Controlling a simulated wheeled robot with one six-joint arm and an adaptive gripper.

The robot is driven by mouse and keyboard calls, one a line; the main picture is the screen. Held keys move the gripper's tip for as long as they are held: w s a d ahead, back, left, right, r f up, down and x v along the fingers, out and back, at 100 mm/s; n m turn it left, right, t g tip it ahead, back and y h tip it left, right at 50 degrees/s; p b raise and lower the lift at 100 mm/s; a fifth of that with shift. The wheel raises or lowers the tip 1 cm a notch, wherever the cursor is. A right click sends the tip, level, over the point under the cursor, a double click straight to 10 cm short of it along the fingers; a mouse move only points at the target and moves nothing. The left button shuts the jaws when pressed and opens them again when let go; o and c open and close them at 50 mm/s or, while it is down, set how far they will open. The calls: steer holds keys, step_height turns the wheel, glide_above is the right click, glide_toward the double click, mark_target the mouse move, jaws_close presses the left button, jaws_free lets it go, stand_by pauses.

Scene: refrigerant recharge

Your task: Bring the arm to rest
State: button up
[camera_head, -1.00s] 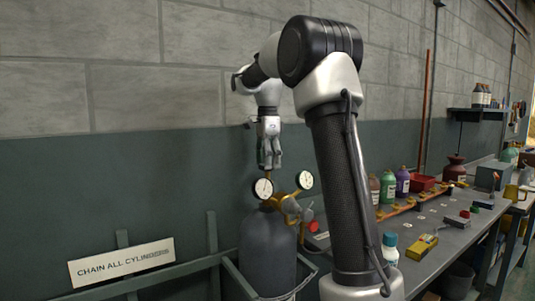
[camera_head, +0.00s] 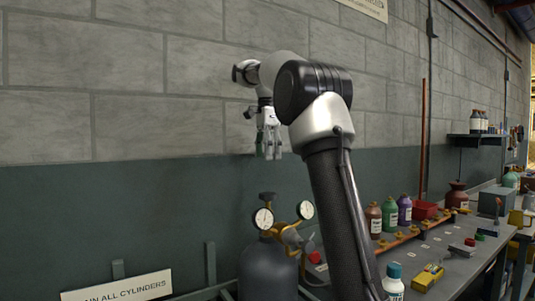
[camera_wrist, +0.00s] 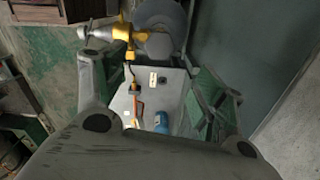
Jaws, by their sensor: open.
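My gripper (camera_head: 268,149) hangs fingers down from my bent arm, in front of the wall and above the gas cylinder (camera_head: 266,272). Its fingers are apart with nothing between them, and they touch nothing. In the head view a clear gap lies between the fingertips and the brass regulator (camera_head: 287,235) with its two round gauges on the cylinder. In the wrist view my gripper (camera_wrist: 155,75) shows a spread finger on each side. The regulator (camera_wrist: 122,32) and the cylinder (camera_wrist: 160,22) lie below, at the top of that picture.
A shelf (camera_head: 478,140) hangs on the wall behind. A sign (camera_head: 118,288) stands at lower left. The wall area left of my gripper is clear.

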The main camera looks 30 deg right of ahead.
steer(key=s+a+f+n+t, duration=0.1)
steer(key=s+a+f+n, duration=0.2)
steer(key=s+n, duration=0.45)
steer(key=s+a+f+n+t, duration=0.1)
steer(key=s+a+f+n, duration=0.2)
steer(key=s, duration=0.7)
steer(key=s+a+f+n+t, duration=0.1)
steer(key=s+f+n+t, duration=0.1)
steer(key=s+f+n, duration=0.7)
steer(key=s+f, duration=0.4)
steer(key=f, duration=0.1)
steer(key=shift+s, duration=0.2)
